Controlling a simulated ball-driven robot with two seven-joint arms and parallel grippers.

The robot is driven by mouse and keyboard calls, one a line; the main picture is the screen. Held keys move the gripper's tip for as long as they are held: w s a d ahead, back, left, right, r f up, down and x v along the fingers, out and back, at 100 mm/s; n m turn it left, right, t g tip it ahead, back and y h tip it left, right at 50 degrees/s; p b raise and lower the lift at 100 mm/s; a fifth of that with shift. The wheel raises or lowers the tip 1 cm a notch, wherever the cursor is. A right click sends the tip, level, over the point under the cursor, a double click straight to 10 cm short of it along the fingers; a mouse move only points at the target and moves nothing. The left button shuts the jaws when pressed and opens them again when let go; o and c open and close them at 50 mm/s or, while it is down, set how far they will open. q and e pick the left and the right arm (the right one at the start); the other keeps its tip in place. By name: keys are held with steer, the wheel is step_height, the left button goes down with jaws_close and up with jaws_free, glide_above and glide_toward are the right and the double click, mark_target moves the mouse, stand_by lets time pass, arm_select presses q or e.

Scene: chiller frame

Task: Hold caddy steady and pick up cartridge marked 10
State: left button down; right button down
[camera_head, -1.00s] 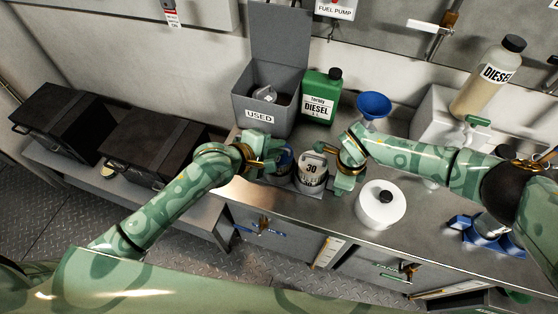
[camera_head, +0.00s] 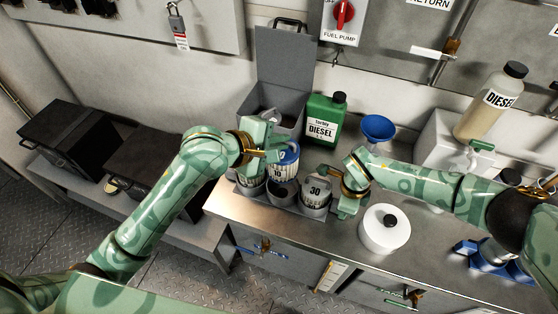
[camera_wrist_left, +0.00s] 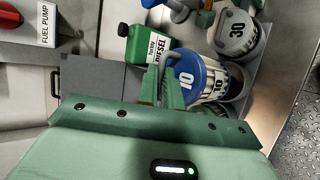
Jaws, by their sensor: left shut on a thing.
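The cartridge marked 10 (camera_head: 285,172) has a blue top and a white body. My left gripper (camera_head: 274,152) is shut on its top and holds it raised over the caddy's middle cup. It also shows in the left wrist view (camera_wrist_left: 187,80), between the fingers (camera_wrist_left: 160,84). The grey caddy (camera_head: 283,203) stands on the bench. The cartridge marked 30 (camera_head: 315,190), with a grey top, sits in its right cup. Another cartridge (camera_head: 250,184) at the left end is partly hidden. My right gripper (camera_head: 349,194) is at the caddy's right end; its fingers are not clear.
Behind the caddy stand an open grey bin (camera_head: 284,62) and a green diesel can (camera_head: 325,118). A blue funnel (camera_head: 379,126) is behind my right gripper. A white round container (camera_head: 384,229) stands close to its right.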

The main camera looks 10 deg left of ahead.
arm_select(q)
step_height(320, 180, up, 7)
steer(key=shift+r, duration=0.1)
arm_select(e)
steer(key=c, duration=1.2)
jaws_free()
steer(key=shift+r, duration=0.1)
